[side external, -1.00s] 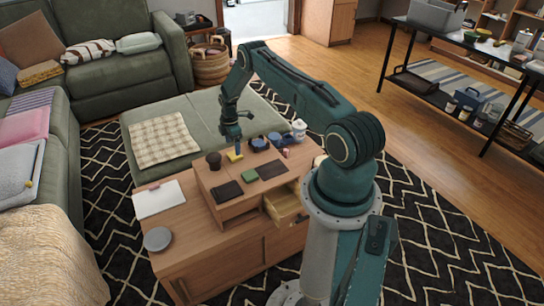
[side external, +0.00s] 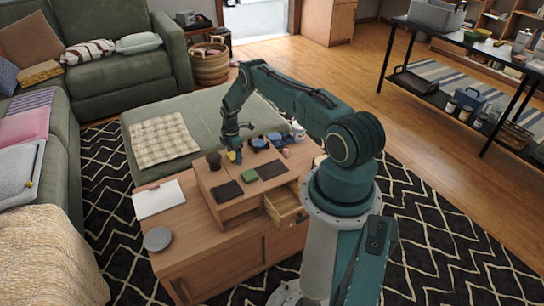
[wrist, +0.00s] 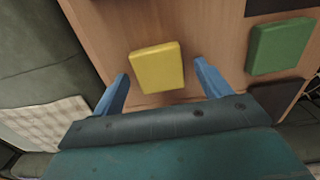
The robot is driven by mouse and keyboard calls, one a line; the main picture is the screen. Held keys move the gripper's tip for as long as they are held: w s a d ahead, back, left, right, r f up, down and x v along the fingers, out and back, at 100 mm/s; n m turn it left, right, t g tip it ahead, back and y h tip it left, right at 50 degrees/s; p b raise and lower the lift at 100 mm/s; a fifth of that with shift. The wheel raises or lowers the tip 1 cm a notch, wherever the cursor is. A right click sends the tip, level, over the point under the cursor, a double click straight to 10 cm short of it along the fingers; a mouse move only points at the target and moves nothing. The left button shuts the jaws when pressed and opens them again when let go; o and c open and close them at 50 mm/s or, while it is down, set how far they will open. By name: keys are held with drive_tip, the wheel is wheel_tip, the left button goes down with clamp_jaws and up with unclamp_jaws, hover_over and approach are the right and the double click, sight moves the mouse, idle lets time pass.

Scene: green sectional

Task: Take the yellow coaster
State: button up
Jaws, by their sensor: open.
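The yellow coaster (wrist: 156,67) is a small square block lying on the wooden top. In the wrist view it shows between my two blue fingers, with bare wood visible on both sides. My gripper (wrist: 160,73) is open and empty, its tips apart from the coaster's sides. In the side external view my gripper (side external: 233,150) points down just over the coaster and hides most of it. I cannot tell whether the fingertips have reached the coaster's height.
A green coaster (wrist: 280,45) lies to the right in the wrist view. In the side external view, a dark brown cup (side external: 214,161) stands just left of my gripper, and blue items (side external: 259,144) stand to its right. An open drawer (side external: 286,207) juts out in front.

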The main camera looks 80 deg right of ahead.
sight(234, 155)
drive_tip(key=c, duration=1.1)
drive_tip(key=shift+o, duration=0.2)
drive_tip(key=shift+r, duration=0.15)
wheel_tip(234, 155, up, 20)
idle(0.7)
